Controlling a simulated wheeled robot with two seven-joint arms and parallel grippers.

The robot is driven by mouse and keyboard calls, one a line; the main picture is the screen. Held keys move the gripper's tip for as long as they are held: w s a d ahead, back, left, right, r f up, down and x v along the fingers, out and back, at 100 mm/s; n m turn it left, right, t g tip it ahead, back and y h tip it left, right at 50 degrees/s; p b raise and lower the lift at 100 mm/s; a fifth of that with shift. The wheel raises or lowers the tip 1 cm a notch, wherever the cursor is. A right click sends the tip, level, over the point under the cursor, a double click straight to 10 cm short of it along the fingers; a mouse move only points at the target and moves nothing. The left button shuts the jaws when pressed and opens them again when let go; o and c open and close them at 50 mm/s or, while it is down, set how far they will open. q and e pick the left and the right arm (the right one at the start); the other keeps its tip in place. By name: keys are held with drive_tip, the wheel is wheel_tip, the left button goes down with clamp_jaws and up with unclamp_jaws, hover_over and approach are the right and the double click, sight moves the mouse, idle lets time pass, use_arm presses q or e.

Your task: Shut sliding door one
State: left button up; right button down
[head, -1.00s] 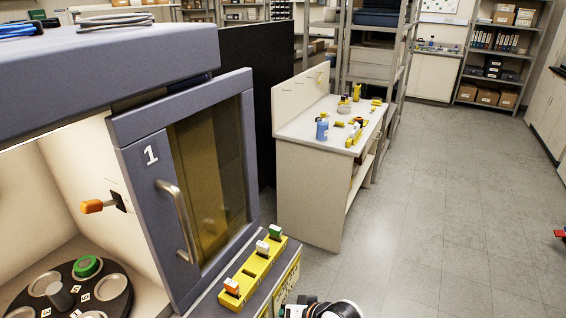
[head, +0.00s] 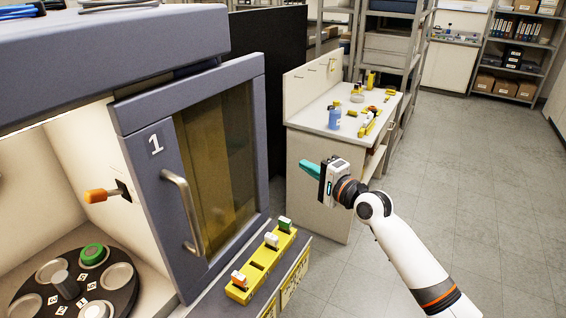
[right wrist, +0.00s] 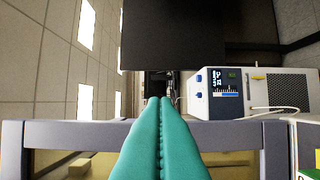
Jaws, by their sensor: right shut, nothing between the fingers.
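Sliding door one (head: 159,185) is a grey-blue framed panel with an amber window, a white "1" and a curved metal handle (head: 184,213). It stands at the right of the machine's front, and the chamber to its left is open. My right gripper (head: 309,168) is to the right of the door, apart from it and the handle, with its teal fingers shut and empty. My left gripper is not in view.
Inside the chamber are an orange-tipped lever (head: 96,195) and a round carousel (head: 110,278) with a green-ringed piece. A yellow rack (head: 262,262) with several coloured tabs sits below the door. A workbench (head: 318,118) with bottles stands behind my right gripper.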

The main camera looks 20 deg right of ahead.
drive_tip(key=x, duration=1)
drive_tip(key=s+a+p, duration=0.3)
drive_tip(key=p, duration=0.1)
drive_tip(key=shift+a+r, duration=0.1)
drive_tip(key=shift+a, duration=0.05)
drive_tip(key=shift+w, duration=0.1)
